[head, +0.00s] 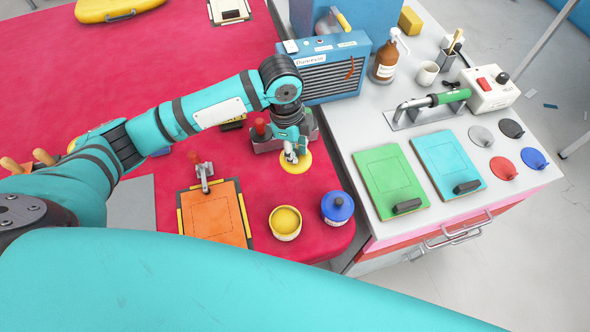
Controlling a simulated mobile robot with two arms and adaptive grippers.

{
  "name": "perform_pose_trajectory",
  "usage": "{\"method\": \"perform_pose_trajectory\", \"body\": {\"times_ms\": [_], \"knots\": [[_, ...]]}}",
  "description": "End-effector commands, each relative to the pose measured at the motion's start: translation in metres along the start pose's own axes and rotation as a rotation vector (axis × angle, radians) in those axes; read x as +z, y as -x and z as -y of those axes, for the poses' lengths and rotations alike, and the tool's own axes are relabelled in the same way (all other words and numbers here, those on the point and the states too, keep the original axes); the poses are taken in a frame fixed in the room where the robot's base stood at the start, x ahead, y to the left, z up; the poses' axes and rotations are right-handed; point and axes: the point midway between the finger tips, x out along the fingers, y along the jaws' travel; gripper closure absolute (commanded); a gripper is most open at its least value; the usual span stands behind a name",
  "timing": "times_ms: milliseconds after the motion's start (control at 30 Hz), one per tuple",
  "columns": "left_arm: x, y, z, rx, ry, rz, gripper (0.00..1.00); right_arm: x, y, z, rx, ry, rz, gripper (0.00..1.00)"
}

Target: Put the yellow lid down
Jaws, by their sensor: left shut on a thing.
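The yellow lid (303,165) is a round disc near the right part of the red table (240,75). My left gripper (291,155) points down at it and is shut on it from above. I cannot tell whether the lid touches the table or is held just above it. A white pot (285,223) with a yellow top surface stands below the lid in the picture, apart from it. My right gripper is not in view.
A blue-topped jar (337,207) stands right of the pot. An orange board (213,212) with a clamp lies to the left. A blue radio-like box (333,75) stands behind. A white counter (375,140) holds green and blue boards.

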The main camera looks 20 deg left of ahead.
Motion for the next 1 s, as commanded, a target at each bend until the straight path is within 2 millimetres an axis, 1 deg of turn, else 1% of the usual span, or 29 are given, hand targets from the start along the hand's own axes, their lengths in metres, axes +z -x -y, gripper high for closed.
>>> {"method": "perform_pose_trajectory", "body": {"times_ms": [33, 100, 200, 367, 600, 967, 1000], "knots": [[0.001, -0.01, -0.002, 0.004, 0.0, 0.001, 1.0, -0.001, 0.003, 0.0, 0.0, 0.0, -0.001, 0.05], [0.003, -0.023, -0.002, 0.004, 0.001, 0.001, 1.0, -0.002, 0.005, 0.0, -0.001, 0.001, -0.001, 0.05], [0.004, -0.037, -0.002, 0.002, 0.0, 0.001, 1.0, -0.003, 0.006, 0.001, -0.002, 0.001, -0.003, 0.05], [0.005, -0.048, -0.001, 0.001, 0.0, 0.0, 1.0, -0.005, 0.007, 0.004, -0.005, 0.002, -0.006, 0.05], [0.009, -0.079, -0.002, 0.0, 0.001, 0.001, 1.0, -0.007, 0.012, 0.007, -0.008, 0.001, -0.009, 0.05], [0.01, -0.085, -0.002, -0.001, 0.001, 0.001, 1.0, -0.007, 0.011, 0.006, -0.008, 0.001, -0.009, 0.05], [0.01, -0.084, -0.002, -0.001, 0.0, 0.001, 0.8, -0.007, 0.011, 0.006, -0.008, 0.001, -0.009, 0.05]]}}
